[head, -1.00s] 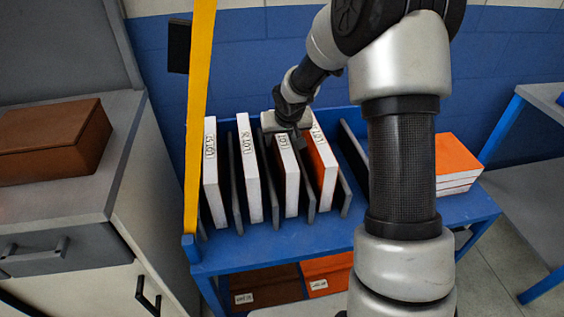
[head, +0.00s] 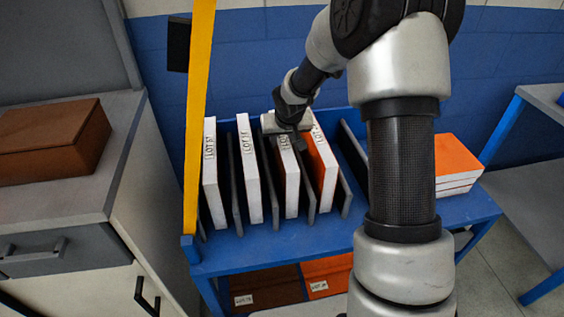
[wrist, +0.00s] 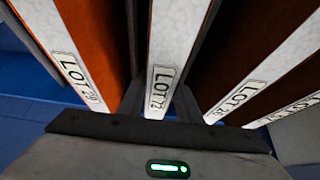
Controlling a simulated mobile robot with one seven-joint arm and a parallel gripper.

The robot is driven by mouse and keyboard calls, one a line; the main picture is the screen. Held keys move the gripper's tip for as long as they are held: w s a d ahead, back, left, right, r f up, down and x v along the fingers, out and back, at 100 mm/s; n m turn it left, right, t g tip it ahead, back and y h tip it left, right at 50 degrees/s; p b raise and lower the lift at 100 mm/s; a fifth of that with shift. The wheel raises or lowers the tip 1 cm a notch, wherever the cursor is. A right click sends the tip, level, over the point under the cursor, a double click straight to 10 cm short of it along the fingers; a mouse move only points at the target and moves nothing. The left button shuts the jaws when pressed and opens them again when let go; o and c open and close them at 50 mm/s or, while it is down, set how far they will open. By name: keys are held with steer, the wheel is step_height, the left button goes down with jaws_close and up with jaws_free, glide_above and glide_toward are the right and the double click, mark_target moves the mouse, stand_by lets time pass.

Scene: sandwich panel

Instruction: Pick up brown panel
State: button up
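Several white-edged panels stand upright in the rack, with brown or orange faces. My gripper (head: 294,140) is over the third panel from the left (head: 291,190). In the wrist view, this panel's white edge (wrist: 177,35) with a LOT label lies between my two fingers (wrist: 160,100). The fingers are apart, one on each side, with what look like narrow gaps. An orange-faced panel (wrist: 95,40) is on the left there and a brown-faced panel (wrist: 235,40) on the right. The fingertips are partly hidden between the panels.
Grey dividers separate the panels closely on the blue rack table (head: 230,262). A yellow post (head: 199,110) rises at its left. Orange panels (head: 456,160) lie stacked at its right. A brown box (head: 50,140) sits on the left cabinet. Labelled bins (head: 268,285) are below.

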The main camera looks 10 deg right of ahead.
jaws_close()
step_height(320, 180, up, 11)
steer(key=p, duration=0.4)
step_height(320, 180, up, 13)
steer(key=p, duration=0.9)
steer(key=shift+f, duration=0.2)
steer(key=shift+p, duration=0.35)
